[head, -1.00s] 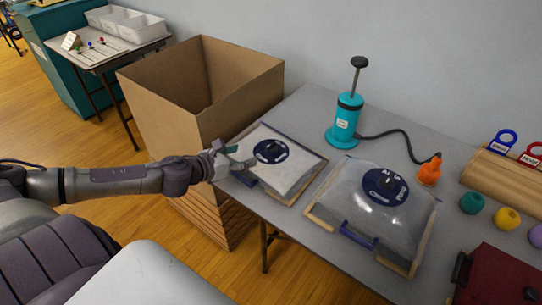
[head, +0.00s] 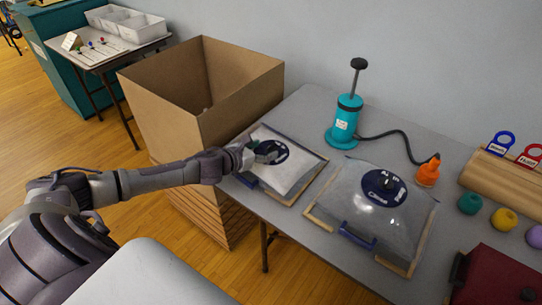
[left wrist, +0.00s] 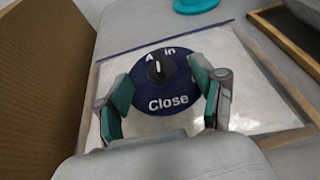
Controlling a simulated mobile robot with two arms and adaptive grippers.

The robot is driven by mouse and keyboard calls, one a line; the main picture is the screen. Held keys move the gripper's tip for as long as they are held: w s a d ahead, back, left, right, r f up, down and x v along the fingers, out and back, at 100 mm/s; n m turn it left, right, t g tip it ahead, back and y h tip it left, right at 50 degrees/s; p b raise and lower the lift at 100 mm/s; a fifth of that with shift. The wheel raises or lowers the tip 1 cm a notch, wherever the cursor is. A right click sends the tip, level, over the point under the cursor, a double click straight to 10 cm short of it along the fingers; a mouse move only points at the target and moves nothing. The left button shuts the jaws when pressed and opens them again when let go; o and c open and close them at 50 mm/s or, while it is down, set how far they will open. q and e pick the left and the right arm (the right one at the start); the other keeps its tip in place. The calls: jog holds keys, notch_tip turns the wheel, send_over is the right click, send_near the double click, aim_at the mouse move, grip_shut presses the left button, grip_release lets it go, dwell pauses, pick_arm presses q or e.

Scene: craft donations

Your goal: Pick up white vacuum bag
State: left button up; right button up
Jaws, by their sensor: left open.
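The white vacuum bag (head: 292,175) lies flat on the table at its left end, beside the cardboard box. It has a round dark blue valve (head: 271,152) with a black knob and a blue handle on its front edge. In the left wrist view the bag (left wrist: 240,95) fills the middle, and its valve (left wrist: 168,85) reads "Close". My left gripper (head: 257,151) is open over the bag at the valve; its green-padded fingers (left wrist: 160,96) stand on either side of the valve's near part. Whether they touch it I cannot tell. My right gripper is out of view.
A grey, fuller bag (head: 375,215) lies to the right. A teal pump (head: 345,122) with a black hose to an orange nozzle (head: 428,170) stands behind. An open cardboard box (head: 165,110) stands left of the table. Yarn balls and a dark red case (head: 497,277) are at right.

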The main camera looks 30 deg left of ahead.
aim_at(267, 149)
pick_arm(q)
jog(key=x, duration=0.4)
jog(key=shift+w+f, duration=0.1)
jog(key=shift+w, duration=0.05)
grip_shut()
